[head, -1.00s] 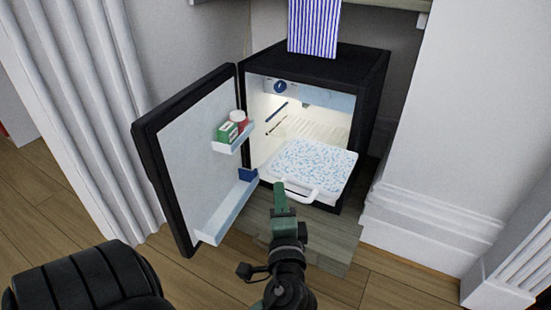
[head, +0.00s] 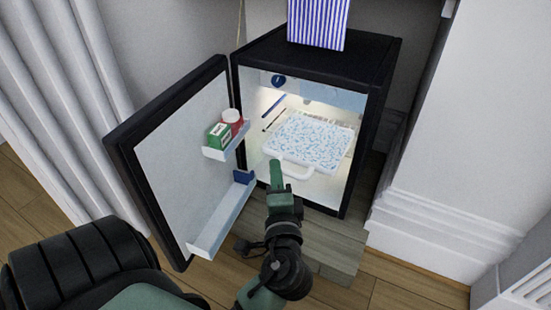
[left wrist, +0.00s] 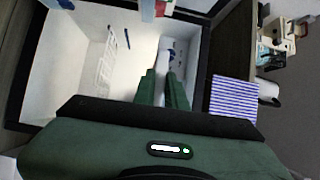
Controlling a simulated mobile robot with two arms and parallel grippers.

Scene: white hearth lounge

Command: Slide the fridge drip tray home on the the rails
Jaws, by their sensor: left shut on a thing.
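The drip tray (head: 310,140) is white with a blue-speckled surface. It lies inside the open fridge (head: 318,60), with its white front handle (head: 292,171) facing me near the opening. My left gripper (head: 277,172) is shut on the left part of this handle. Its green fingers also show in the left wrist view (left wrist: 162,88), with a white part between them. A thin blue bar (head: 273,105) and a dark bar (head: 274,120) run along the fridge's left inner wall. The tray hides what lies under it, so its seating on rails cannot be told. My right gripper is not in view.
The fridge door (head: 175,150) stands wide open on the left, close to my left arm. Its shelves hold a green box (head: 220,136) and a red-and-white container (head: 232,120). A striped blue-and-white box (head: 318,22) stands on top. A white wall (head: 430,170) is at the right.

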